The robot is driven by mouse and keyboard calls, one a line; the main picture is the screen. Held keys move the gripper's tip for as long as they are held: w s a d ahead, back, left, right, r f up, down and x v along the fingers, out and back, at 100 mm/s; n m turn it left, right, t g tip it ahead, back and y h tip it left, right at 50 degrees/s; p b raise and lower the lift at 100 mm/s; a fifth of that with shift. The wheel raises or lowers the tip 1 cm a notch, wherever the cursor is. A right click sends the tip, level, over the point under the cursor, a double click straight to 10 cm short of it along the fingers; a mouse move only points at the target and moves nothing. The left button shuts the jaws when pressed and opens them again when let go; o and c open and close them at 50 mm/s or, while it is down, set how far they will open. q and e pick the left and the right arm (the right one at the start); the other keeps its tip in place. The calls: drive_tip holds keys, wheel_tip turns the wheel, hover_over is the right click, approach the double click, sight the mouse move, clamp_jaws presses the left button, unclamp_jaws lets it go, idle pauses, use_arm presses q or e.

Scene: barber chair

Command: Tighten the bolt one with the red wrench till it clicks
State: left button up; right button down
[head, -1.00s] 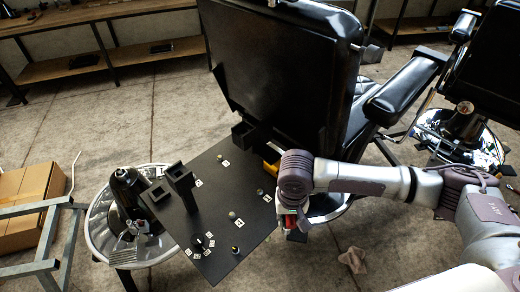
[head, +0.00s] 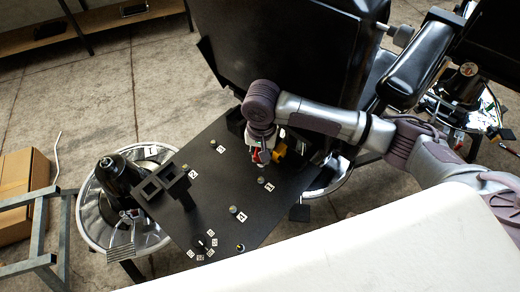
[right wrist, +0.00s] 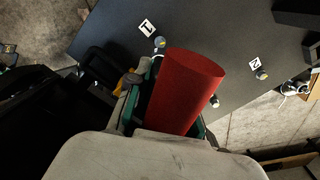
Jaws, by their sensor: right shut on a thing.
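The red wrench (right wrist: 187,90) shows as a thick red handle in the right wrist view. My right gripper (right wrist: 168,105) is shut on it, with green-edged fingers on both sides. In the head view my right gripper (head: 260,156) is above the right side of the black board, and the wrench is mostly hidden. Bolt one (right wrist: 159,42) is beside the label "1" (right wrist: 148,27), near the handle's upper end in the picture. I cannot tell whether the wrench touches it; its working end is not visible. My left gripper is not in view.
The black board (head: 225,185) carries other bolts, including one by the label "2" (right wrist: 262,75), a dark dial (head: 203,243) and a raised black holder (head: 170,180). A yellow part (head: 279,149) is close beside my right gripper. The barber chair back (head: 285,50) rises behind.

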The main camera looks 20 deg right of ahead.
sight(261, 167)
drive_tip(key=shift+s+r, duration=0.1)
drive_tip(key=shift+s, duration=0.15)
drive_tip(key=shift+w+f, duration=0.2)
drive_tip(key=shift+f, duration=0.05)
drive_tip(key=shift+w+f, duration=0.2)
drive_tip(key=shift+f, duration=0.7)
drive_tip(key=shift+f+b, duration=0.25)
drive_tip(key=shift+b, duration=0.05)
drive_tip(key=shift+s+f, duration=0.1)
drive_tip(key=shift+f, duration=0.15)
drive_tip(key=shift+f+b, duration=0.35)
drive_tip(key=shift+f, duration=1.35)
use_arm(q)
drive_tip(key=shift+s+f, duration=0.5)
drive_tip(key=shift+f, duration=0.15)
use_arm(e)
drive_tip(key=shift+r, duration=0.1)
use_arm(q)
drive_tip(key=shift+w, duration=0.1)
